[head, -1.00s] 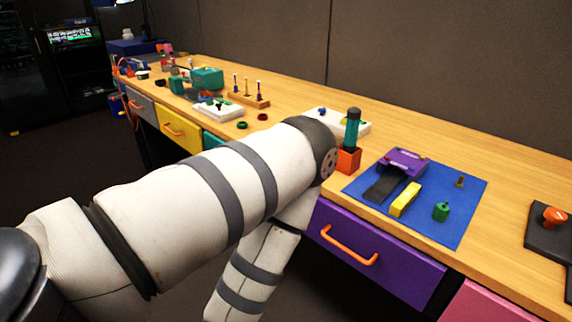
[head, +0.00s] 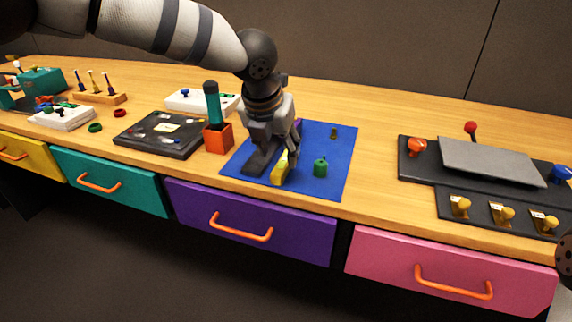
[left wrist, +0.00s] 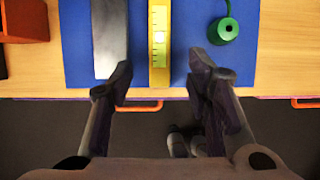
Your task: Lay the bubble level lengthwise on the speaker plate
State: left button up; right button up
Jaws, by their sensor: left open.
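The yellow bubble level (head: 279,174) lies on the blue mat (head: 340,165); the left wrist view shows the level (left wrist: 159,40) with its pale vial, its near end by the mat's front edge. My left gripper (head: 275,157) is over the mat and partly hides the level. In the left wrist view the gripper (left wrist: 161,70) is open, with one finger on each side of the level's line and nothing held. A flat grey plate (head: 490,160), which looks like the speaker plate, lies bare on the black panel (head: 418,172) at the right.
An orange holder (head: 218,138) with a teal-handled tool stands left of the mat. The panel carries an orange trackball (head: 416,147), a red-knobbed stick (head: 471,128) and yellow knobs.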

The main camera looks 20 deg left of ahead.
aim_at(283, 162)
pick_arm(q)
jog(key=x, duration=0.6)
jog(key=shift+w+r+b, duration=0.2)
jog(key=shift+w+b, duration=0.2)
jog(key=shift+r, duration=0.1)
grip_shut()
